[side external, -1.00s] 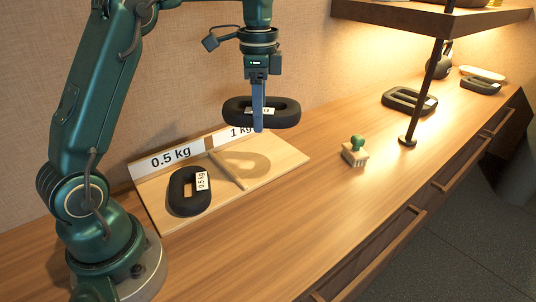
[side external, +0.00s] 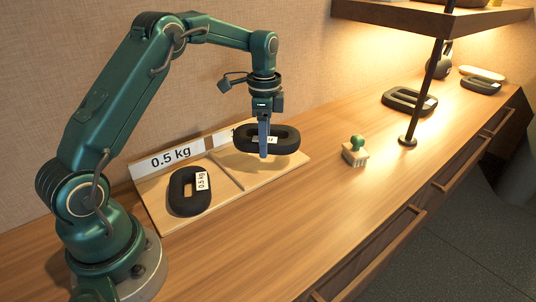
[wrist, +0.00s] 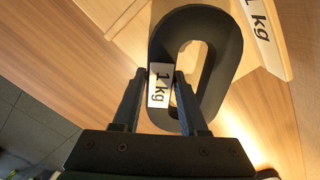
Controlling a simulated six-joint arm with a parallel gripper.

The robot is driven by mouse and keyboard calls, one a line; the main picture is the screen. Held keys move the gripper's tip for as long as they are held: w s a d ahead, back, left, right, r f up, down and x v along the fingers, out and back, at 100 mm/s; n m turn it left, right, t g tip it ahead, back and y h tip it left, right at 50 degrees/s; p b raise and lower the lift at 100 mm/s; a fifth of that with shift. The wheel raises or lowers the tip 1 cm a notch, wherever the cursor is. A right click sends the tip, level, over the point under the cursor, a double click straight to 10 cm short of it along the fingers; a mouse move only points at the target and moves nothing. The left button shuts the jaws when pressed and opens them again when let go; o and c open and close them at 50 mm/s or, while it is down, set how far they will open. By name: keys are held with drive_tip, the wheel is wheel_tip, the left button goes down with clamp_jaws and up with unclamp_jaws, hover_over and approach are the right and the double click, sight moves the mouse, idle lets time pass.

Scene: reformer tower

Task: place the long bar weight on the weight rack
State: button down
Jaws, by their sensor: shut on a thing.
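My gripper (side external: 263,150) is shut on one side of a black elongated loop weight (side external: 241,142), across its white label. In the wrist view the weight (wrist: 229,62) shows a "1 kg" label between the fingertips (wrist: 158,80). The weight lies roughly level over the right, "1 kg" section of the wooden weight rack (side external: 229,186). It is close to the board; I cannot tell whether it touches. A smaller black loop weight (side external: 176,190) marked 0.5 kg rests in the left section, under the "0.5 kg" sign. The held weight hides part of the "1 kg" sign.
A green-handled brush (side external: 356,152) stands right of the rack. A dark shelf post (side external: 426,92) rises farther right, with more black weights (side external: 408,101) and a kettlebell (side external: 441,62) behind it. The counter in front of the rack is clear.

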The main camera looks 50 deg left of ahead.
sight(265, 168)
drive_tip(key=shift+f, duration=2.2)
drive_tip(key=shift+f, duration=0.15)
drive_tip(key=shift+c, duration=2.2)
unclamp_jaws()
